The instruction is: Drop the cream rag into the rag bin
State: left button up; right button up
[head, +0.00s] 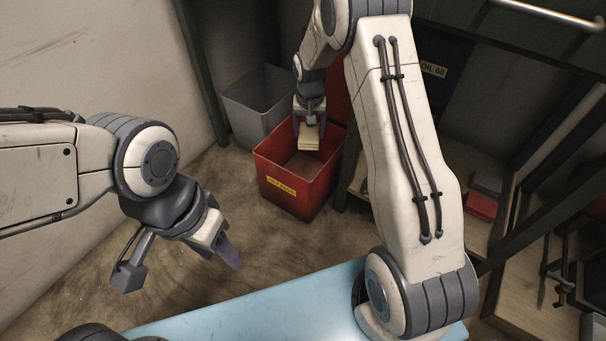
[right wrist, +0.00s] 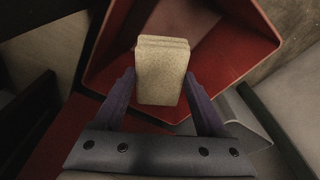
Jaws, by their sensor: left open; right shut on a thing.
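The cream rag (head: 308,144) is a small folded block held in my right gripper (head: 309,127). In the right wrist view the rag (right wrist: 161,72) sits between the two fingers of my right gripper (right wrist: 161,88), which is shut on it. The red bin (head: 300,196), with a yellow label whose text is too small to read surely, stands on the floor below. The rag is over the bin's opening; the wrist view shows the red bin (right wrist: 256,62) beneath it. My left gripper (head: 222,247) is open and empty, well to the left of the bin.
A grey bin (head: 250,117) stands behind and left of the red bin. A shelf with a red item (head: 481,206) is at the right, with a dark green post close to the red bin. A light blue surface (head: 270,308) lies in front. The floor at left is clear.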

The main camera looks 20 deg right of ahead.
jog(key=shift+f+b, duration=0.35)
jog(key=shift+f, duration=0.35)
pick_arm(q)
jog(key=shift+f, duration=0.65)
pick_arm(e)
jog(key=o, duration=1.2)
pick_arm(q)
jog(key=shift+r, duration=0.1)
pick_arm(e)
jog(key=shift+o, duration=0.2)
jog(key=shift+r, duration=0.1)
jog(key=r+p, duration=0.1)
jog(key=r, duration=0.1)
jog(key=r+p, duration=0.2)
jog(key=r, duration=0.1)
jog(key=s+r+p, duration=0.1)
jog(key=r+p, duration=0.1)
jog(key=shift+a+r, duration=0.2)
jog(key=shift+r, duration=0.05)
pick_arm(q)
notch_tip(320, 180, up, 5)
jog(key=shift+r, duration=0.1)
pick_arm(e)
jog(key=shift+f, duration=0.1)
jog(key=shift+s, duration=0.1)
